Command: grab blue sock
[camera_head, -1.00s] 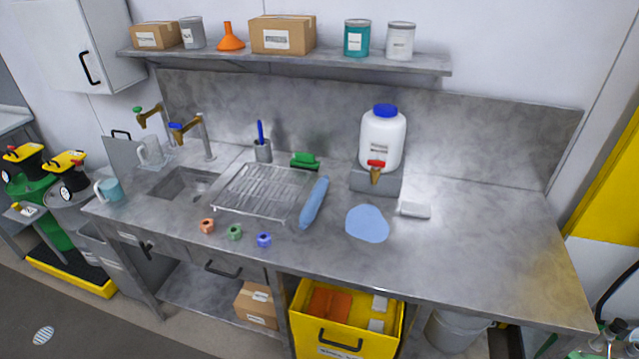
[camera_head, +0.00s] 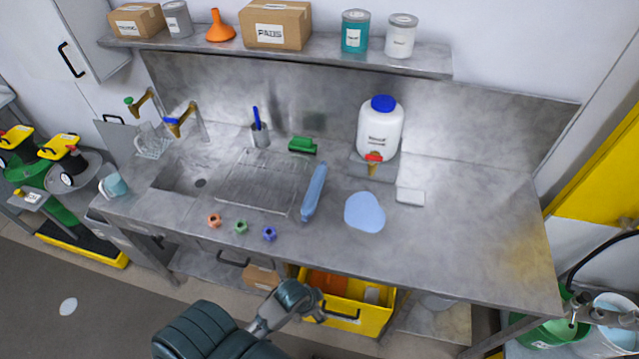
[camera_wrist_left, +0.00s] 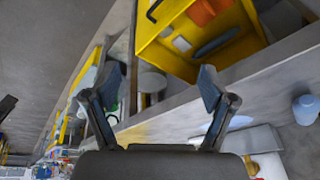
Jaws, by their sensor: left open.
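The blue sock (camera_head: 314,192) is a long, light blue roll. It lies on the metal bench, right of the wire drying rack and left of a flat, light blue round patch (camera_head: 365,212). My left gripper (camera_head: 316,306) is low in front of the bench, by the yellow bin, well below and apart from the sock. In the left wrist view its two fingers (camera_wrist_left: 160,82) are spread with nothing between them. I cannot make out the sock in that view. My right gripper is not in view.
The rack (camera_head: 262,182) and several coloured nuts (camera_head: 241,227) lie left of the sock. A white jug (camera_head: 379,130) with a red tap stands behind, beside a white block (camera_head: 410,196). An open yellow bin (camera_head: 376,315) is under the bench's front edge. The bench's right part is clear.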

